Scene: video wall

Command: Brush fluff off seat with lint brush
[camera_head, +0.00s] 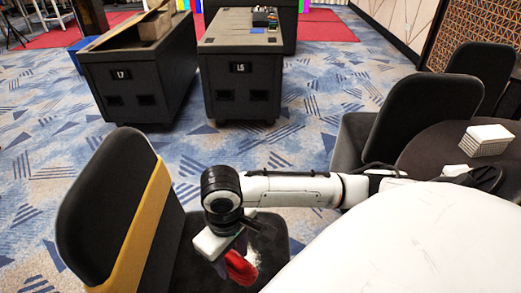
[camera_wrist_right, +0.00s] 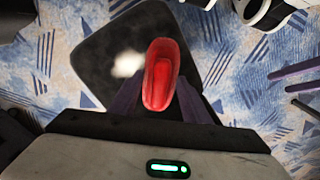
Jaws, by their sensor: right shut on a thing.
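A red lint brush (camera_head: 240,268) is held by my right gripper (camera_head: 230,256) over a black chair seat (camera_head: 270,244) in the head view. In the right wrist view the brush (camera_wrist_right: 161,78) is between the two dark purple fingers of the gripper (camera_wrist_right: 160,103), which are shut on it. The seat (camera_wrist_right: 88,52) lies beneath. A white patch of fluff (camera_wrist_right: 127,64) shows on the seat, just left of the brush. I cannot tell whether the brush touches the seat. My left gripper is not in view.
The chair's black backrest (camera_head: 105,205) with a yellow band (camera_head: 137,228) rises left of the gripper. A white rounded surface fills the lower right. Another black chair (camera_head: 425,112) and a dark round table (camera_head: 435,150) stand right. Cases (camera_head: 240,85) stand behind; patterned carpet between is clear.

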